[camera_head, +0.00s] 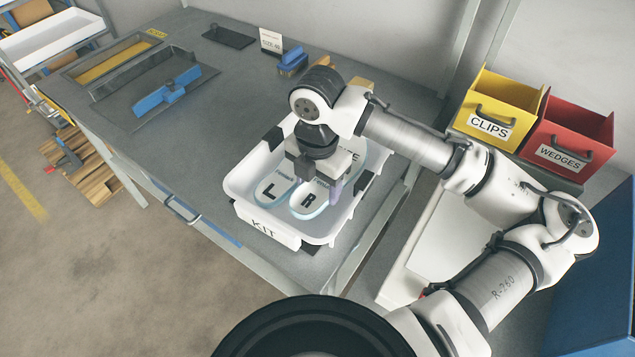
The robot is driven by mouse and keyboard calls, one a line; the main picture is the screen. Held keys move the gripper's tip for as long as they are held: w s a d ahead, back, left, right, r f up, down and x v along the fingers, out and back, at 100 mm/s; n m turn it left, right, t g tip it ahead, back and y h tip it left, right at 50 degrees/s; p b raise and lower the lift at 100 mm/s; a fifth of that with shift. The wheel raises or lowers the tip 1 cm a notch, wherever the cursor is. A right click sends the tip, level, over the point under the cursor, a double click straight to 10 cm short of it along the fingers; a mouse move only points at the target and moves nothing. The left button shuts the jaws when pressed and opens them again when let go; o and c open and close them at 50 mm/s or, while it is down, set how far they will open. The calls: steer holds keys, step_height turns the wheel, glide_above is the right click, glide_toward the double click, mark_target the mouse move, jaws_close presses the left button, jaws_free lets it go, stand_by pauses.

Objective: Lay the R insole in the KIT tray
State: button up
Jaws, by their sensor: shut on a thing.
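The white KIT tray (331,230) stands on the grey bench near its front right corner, with KIT printed on its front wall. The L insole (270,190) lies in the left part of the tray. The R insole (309,200) is to its right, over or on the tray floor; I cannot tell whether it touches the floor. My gripper (318,184) points down over the tray and is shut on the R insole near its upper part. The fingers and arm hide the far end of the insole and part of the tray behind.
A yellow CLIPS bin (491,128) and a red WEDGES bin (562,156) stand to the right. The bench between is clear.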

steer(key=shift+f, duration=0.4)
steer(key=shift+f+b, duration=0.35)
steer(key=shift+f, duration=0.2)
steer(key=shift+f, duration=0.1)
steer(key=o, duration=1)
steer(key=shift+c, duration=0.2)
steer(key=shift+r+p, duration=0.4)
steer(key=shift+r, duration=0.25)
step_height(320, 180, up, 12)
